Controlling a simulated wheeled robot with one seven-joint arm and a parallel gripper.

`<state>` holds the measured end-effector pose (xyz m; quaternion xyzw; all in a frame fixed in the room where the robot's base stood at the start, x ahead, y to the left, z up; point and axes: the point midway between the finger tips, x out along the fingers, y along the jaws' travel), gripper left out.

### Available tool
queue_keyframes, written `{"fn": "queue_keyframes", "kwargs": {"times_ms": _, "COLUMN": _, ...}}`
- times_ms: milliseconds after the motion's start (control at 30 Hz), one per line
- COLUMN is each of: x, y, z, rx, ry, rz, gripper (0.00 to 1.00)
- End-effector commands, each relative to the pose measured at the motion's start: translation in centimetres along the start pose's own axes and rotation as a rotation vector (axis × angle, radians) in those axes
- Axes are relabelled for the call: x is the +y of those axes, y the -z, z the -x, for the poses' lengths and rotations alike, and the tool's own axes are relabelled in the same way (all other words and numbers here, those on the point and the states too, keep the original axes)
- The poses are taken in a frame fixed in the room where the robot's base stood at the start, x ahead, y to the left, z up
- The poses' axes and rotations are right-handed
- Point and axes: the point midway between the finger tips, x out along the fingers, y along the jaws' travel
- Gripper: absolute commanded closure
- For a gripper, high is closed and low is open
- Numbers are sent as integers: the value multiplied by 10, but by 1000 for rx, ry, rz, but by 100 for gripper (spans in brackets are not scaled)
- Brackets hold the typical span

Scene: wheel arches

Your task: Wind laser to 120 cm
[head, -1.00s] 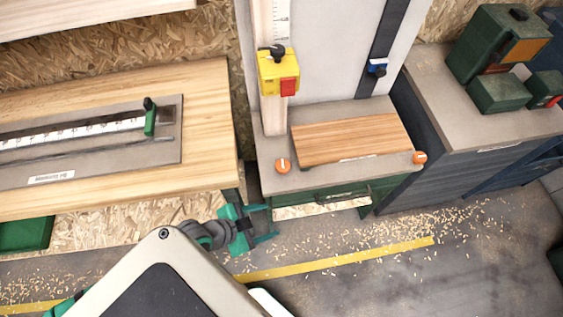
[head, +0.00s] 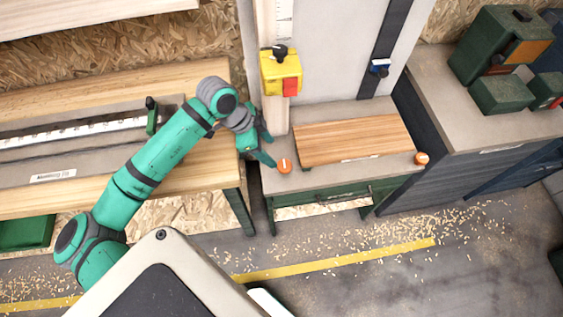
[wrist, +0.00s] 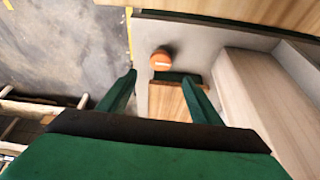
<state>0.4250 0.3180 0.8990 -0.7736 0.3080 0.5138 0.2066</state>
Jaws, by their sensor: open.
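A yellow carriage (head: 280,72) with a black knob and a red block sits on a pale wooden upright with a scale (head: 284,20); its figures are too small to read. A small blue slider (head: 379,68) sits on a dark slanted rail. I cannot tell which of them is the laser. An orange knob (head: 284,166) with a white mark is at the left of the grey bench top, and another orange knob (head: 422,158) is at its right. My gripper (head: 267,150) is open and empty, close to the left knob. In the wrist view this knob (wrist: 162,60) shows beyond my open fingertips.
A wooden board (head: 352,141) lies on the grey bench between the knobs. At left a wooden workbench (head: 205,172) carries a plate with a ruler and a green stop (head: 151,115). Green machines (head: 500,50) stand at right.

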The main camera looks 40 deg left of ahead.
Motion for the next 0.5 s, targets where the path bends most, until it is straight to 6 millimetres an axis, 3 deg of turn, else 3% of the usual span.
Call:
{"fn": "queue_keyframes", "kwargs": {"times_ms": 167, "x": -1, "y": 1, "z": -12, "rx": -3, "ry": -6, "rz": 3, "gripper": 42}}
{"fn": "queue_keyframes", "kwargs": {"times_ms": 500, "x": 0, "y": 0, "z": -70, "rx": -2, "ry": -5, "rz": 4, "gripper": 42}}
